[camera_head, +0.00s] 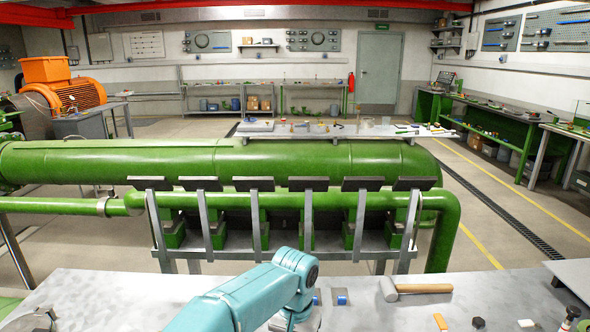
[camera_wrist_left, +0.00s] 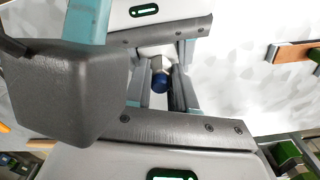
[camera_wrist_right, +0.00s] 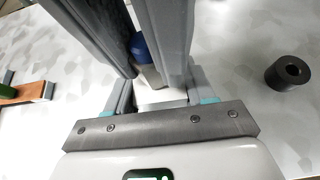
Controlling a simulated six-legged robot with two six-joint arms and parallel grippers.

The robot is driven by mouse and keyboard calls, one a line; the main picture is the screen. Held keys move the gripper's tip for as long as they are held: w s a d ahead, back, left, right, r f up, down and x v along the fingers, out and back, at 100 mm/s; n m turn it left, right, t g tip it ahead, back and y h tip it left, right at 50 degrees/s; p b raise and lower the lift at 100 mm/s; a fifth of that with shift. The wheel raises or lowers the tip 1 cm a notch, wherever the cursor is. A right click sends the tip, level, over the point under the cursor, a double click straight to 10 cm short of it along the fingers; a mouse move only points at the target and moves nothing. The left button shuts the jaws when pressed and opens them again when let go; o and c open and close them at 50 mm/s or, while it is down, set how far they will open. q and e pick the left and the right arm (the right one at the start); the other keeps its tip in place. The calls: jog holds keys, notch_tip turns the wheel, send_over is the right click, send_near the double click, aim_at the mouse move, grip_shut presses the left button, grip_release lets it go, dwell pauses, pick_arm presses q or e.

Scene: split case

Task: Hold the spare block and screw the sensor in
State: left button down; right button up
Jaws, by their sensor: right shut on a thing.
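In the left wrist view the sensor (camera_wrist_left: 160,83) shows a blue rounded end and a metal hex collar. It stands against the pale spare block (camera_wrist_left: 153,50); how deep it sits in the block cannot be seen. My left gripper (camera_wrist_left: 163,92) has its fingers on both sides of the blue end, open with a narrow gap. My right gripper (camera_wrist_right: 160,93) is shut on the pale block, which shows in the right wrist view (camera_wrist_right: 158,98). There the blue end (camera_wrist_right: 140,46) shows between the left gripper's long grey fingers.
A hammer (camera_head: 418,289) and a small blue item (camera_head: 339,297) lie on the grey table. A black hollow cylinder (camera_wrist_right: 288,73) stands right of the right gripper. A wooden piece (camera_wrist_right: 22,94) lies to its left. A green pipe rack (camera_head: 290,230) stands behind the table.

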pick_arm(q)
jog(key=c, duration=1.2)
grip_release()
jog(key=shift+o, duration=0.2)
jog(key=shift+r, duration=3.05)
